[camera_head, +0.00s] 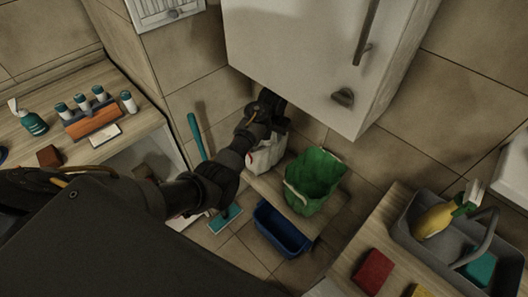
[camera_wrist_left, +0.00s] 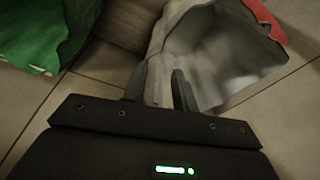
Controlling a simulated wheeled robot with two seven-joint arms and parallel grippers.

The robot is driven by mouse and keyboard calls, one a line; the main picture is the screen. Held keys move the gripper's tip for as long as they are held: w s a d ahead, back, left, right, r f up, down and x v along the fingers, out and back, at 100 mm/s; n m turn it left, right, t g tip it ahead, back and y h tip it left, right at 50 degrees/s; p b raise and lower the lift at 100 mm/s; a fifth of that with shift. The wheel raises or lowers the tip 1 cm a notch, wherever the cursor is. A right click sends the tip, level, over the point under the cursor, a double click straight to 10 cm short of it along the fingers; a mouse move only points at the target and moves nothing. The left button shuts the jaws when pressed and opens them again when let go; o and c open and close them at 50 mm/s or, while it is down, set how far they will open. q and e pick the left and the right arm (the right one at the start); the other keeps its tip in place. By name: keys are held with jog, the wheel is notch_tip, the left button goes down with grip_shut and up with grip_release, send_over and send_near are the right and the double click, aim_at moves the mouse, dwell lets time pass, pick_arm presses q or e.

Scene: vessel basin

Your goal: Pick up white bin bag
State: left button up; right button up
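The white bin bag (camera_head: 264,158) stands on the floor below the white cabinet, with a little red on it. In the left wrist view the bag (camera_wrist_left: 215,55) has an open top and a red patch at its upper right. My left gripper (camera_head: 270,104) is at the bag's upper part in the head view, partly hiding it. In the left wrist view the left gripper (camera_wrist_left: 159,86) has its two fingers apart, with the bag's near edge showing between them. Whether they touch the bag I cannot tell. My right gripper is not in view.
A green bag (camera_head: 315,177) stands right beside the white one. A blue basin (camera_head: 282,228) and a teal mop (camera_head: 225,216) are on the floor in front. The white cabinet (camera_head: 308,50) hangs close above. A grey caddy (camera_head: 410,226) stands on the right counter.

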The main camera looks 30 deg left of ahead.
aim_at(271, 150)
pick_arm(q)
jog(key=s+m+g, duration=0.1)
jog(key=s+d+m+g, duration=0.1)
jog(key=m, duration=0.1)
jog(key=shift+s, duration=0.3)
jog(key=shift+a+f, duration=0.2)
jog(key=shift+f, duration=1.65)
jog(key=shift+a+f, duration=0.2)
jog(key=shift+f, duration=1.65)
grip_shut()
